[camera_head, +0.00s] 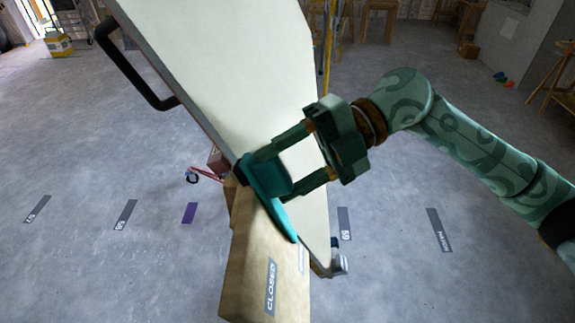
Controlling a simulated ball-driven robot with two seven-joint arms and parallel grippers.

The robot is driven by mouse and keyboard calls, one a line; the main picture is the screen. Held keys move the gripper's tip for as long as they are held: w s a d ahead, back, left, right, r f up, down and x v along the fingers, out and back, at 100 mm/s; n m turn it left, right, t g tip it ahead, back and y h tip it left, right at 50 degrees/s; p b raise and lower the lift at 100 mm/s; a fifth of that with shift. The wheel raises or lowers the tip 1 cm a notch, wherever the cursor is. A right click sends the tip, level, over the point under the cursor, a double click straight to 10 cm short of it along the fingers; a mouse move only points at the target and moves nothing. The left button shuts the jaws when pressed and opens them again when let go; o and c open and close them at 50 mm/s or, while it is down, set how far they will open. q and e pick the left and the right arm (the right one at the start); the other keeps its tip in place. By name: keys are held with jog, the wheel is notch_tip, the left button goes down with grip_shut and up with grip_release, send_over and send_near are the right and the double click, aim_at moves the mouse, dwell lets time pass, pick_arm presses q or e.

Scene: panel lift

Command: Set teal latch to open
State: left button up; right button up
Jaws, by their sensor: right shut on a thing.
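The teal latch (268,196) is a flat teal lever near the picture's middle, lying at the lower edge of the tilted white panel (230,60). Its long tip points down and right over a wooden block (240,275). The block carries a grey label reading CLOSED (271,286); a second pale label is partly hidden by the latch tip. My right gripper (275,172) comes in from the right, with its fingers on either side of the latch's upper part, shut on it. My left gripper is not in view.
A black handle (130,75) sticks out from the panel's left edge. A metal fitting (340,264) sits at the panel's lower corner. Grey floor markers and a purple one (190,213) lie on the open concrete floor. Wooden stools stand far behind.

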jog(key=o, duration=1.4)
jog(key=shift+s, duration=0.1)
jog(key=shift+w+d+r, duration=0.1)
jog(key=shift+w+d, duration=0.2)
jog(key=shift+d, duration=0.2)
jog(key=b+v, duration=0.4)
jog(key=v, duration=1.1)
jog(key=shift+d, duration=0.1)
